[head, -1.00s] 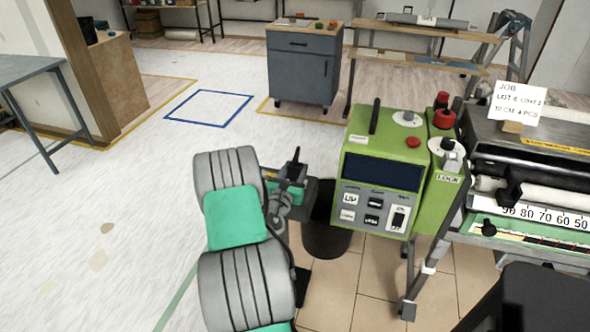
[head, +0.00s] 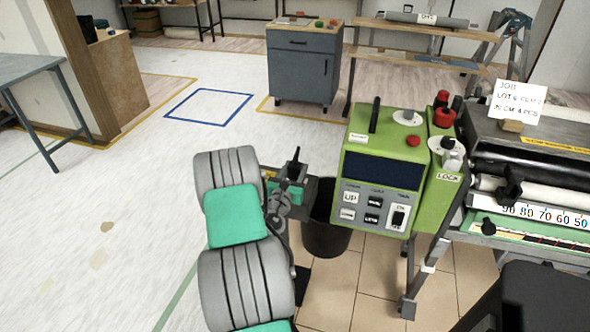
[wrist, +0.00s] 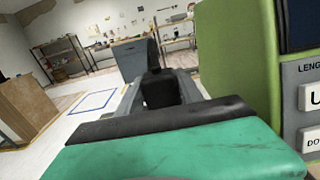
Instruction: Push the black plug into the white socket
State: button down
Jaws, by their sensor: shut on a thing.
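My gripper (head: 294,170) stands just left of the green machine in the head view. In the wrist view my gripper (wrist: 160,76) is shut on a black thing, which looks like the black plug (wrist: 158,93). It also shows as a small dark upright shape in the head view (head: 293,158). The green and black body of my wrist hides its lower part in the wrist view. I cannot make out the white socket in either view.
The green machine (head: 378,145) with buttons and a dark display is close on the right. A black bin (head: 326,236) stands below my gripper. The pasting machine with rollers (head: 530,130) is farther right. A grey cabinet (head: 303,68) stands behind; floor to the left is clear.

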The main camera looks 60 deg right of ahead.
jog(key=shift+f+b, duration=0.65)
jog(key=shift+f, duration=0.4)
jog(key=c, duration=0.7)
grip_release()
jog(key=shift+a, duration=0.1)
jog(key=a, duration=0.2)
jog(key=s+a, duration=0.1)
jog(key=a, duration=0.2)
jog(key=a+b, duration=0.1)
jog(key=a, duration=0.1)
jog(key=shift+s+a, duration=0.15)
jog(key=shift+a, duration=0.15)
